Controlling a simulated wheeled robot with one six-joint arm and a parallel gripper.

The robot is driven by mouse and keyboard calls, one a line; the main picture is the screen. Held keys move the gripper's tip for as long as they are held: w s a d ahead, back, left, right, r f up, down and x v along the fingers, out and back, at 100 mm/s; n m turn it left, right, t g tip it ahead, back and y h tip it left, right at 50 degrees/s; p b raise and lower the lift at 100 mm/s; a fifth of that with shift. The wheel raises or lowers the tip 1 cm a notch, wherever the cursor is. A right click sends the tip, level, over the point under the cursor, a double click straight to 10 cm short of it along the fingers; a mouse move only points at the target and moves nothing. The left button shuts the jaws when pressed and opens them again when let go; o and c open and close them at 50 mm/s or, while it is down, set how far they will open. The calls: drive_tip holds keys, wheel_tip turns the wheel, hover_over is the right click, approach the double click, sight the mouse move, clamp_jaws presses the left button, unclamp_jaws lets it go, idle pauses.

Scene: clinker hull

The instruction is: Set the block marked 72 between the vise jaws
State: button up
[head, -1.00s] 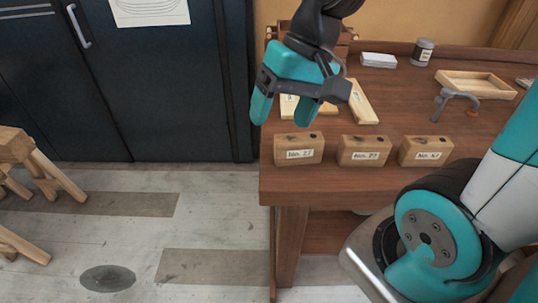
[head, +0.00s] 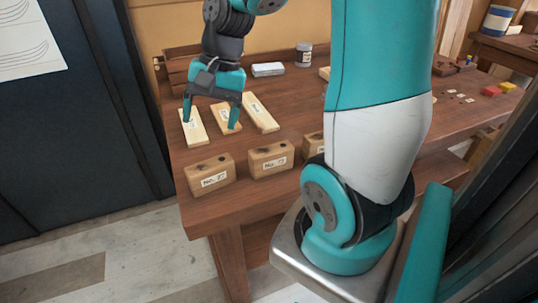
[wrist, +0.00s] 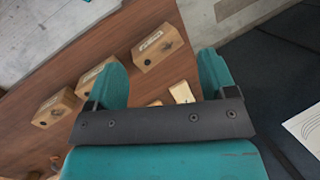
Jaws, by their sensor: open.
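Several wooden blocks with white number labels stand in a row along the front of the bench. In the head view these are a left block (head: 209,177), a middle block (head: 270,160) and a third block (head: 313,146), partly hidden by my arm. The labels begin "No.", but I cannot read the digits surely, so I cannot tell which is 72. My gripper (head: 210,119) is open and empty, above the pale strips behind the left block. In the wrist view, my gripper (wrist: 160,75) has a labelled block (wrist: 158,47) beyond its fingers. I cannot make out the vise jaws.
Pale wooden strips (head: 262,112) lie on the bench (head: 240,213). A white stack (head: 268,69) and a grey jar (head: 304,55) stand at the back. A slatted wooden piece (head: 180,72) is at the back left corner. Small coloured pieces (head: 491,90) lie far right.

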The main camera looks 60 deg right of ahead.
drive_tip(key=d+f+m+p, duration=0.1)
drive_tip(key=d+m, duration=0.7)
drive_tip(key=d, duration=0.4)
drive_tip(key=m+t+p, duration=0.1)
drive_tip(key=m, duration=0.6)
approach(271, 148)
drive_tip(key=x, duration=0.1)
drive_tip(key=p+x, duration=0.1)
drive_tip(key=x, duration=0.1)
drive_tip(key=p+x, duration=0.1)
drive_tip(key=x, duration=0.1)
drive_tip(key=shift+s+a+f, duration=0.15)
drive_tip(key=shift+s+f, duration=0.05)
drive_tip(key=shift+s, duration=0.1)
drive_tip(key=shift+w+p+x, duration=0.1)
drive_tip(key=shift+p+x, duration=0.45)
drive_tip(key=shift+x, duration=0.75)
drive_tip(key=shift+w+p+x, duration=0.15)
drive_tip(key=shift+p+x, duration=0.35)
drive_tip(key=shift+x, duration=0.75)
drive_tip(key=shift+c, duration=0.3)
drive_tip(key=c, duration=1.2)
drive_tip(key=shift+c, duration=0.2)
drive_tip(key=shift+r, duration=0.15)
